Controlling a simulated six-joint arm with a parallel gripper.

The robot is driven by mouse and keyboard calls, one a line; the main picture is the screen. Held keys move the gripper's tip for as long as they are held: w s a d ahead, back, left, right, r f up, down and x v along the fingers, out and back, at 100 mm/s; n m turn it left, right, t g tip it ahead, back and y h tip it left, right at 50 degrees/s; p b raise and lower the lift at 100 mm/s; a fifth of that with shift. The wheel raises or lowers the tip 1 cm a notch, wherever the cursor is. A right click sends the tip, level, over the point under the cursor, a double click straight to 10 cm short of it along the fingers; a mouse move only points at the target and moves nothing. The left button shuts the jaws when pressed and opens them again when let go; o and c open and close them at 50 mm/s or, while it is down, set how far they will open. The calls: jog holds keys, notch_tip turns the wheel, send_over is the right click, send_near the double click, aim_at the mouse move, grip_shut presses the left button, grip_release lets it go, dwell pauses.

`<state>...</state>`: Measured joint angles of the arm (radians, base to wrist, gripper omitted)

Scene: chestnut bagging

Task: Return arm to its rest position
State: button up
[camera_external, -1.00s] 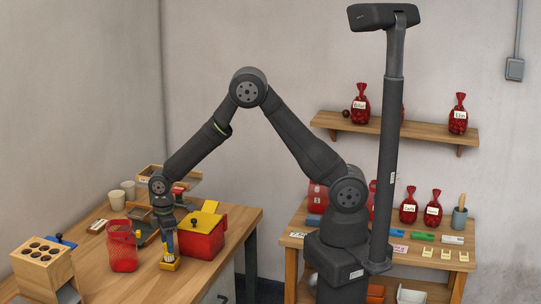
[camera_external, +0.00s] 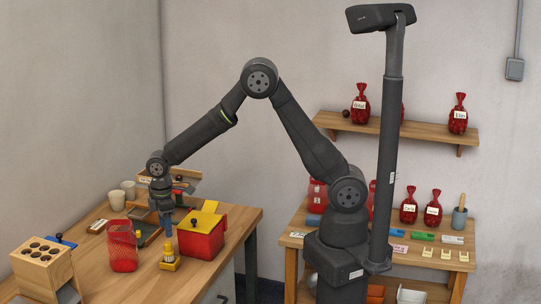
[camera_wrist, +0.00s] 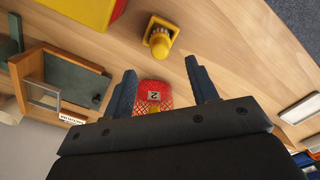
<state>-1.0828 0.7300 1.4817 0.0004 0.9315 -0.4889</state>
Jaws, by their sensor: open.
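My gripper (camera_external: 167,224) is above the left table, open and empty, its blue fingers pointing down. In the wrist view the two fingers (camera_wrist: 160,85) stand wide apart. A small yellow object with a square base (camera_external: 170,258) stands on the table just below and right of the fingers, apart from them; it also shows in the wrist view (camera_wrist: 159,37). A red mesh bag (camera_external: 123,247) stands to the left of the gripper. In the wrist view the bag (camera_wrist: 152,94) shows between the fingers, with a label, partly hidden by the gripper body.
A red box with a yellow lid (camera_external: 202,236) stands close right of the gripper. A wooden block with holes (camera_external: 42,268) is at the front left. Two cups (camera_external: 117,200) and a wooden tray stand behind. Filled red bags (camera_external: 361,104) sit on the wall shelf.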

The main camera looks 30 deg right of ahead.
aim_at(164, 246)
notch_tip(164, 246, down, 9)
jog(key=shift+f, duration=0.2)
notch_tip(164, 246, up, 10)
jog(key=shift+r, duration=0.25)
jog(key=w+d+f, duration=0.1)
jog(key=w+f, duration=0.1)
jog(key=w, duration=0.5)
jog(key=w+d+f, duration=0.1)
jog(key=w+d, duration=0.1)
jog(key=w, duration=0.4)
jog(key=f, duration=0.9)
jog(key=shift+w+d+f, duration=0.15)
jog(key=shift+w+f, duration=0.2)
jog(key=shift+w, duration=0.1)
notch_tip(164, 246, up, 5)
jog(key=shift+w+d+r, duration=0.1)
jog(key=shift+w+r, duration=0.05)
jog(key=shift+r, duration=0.05)
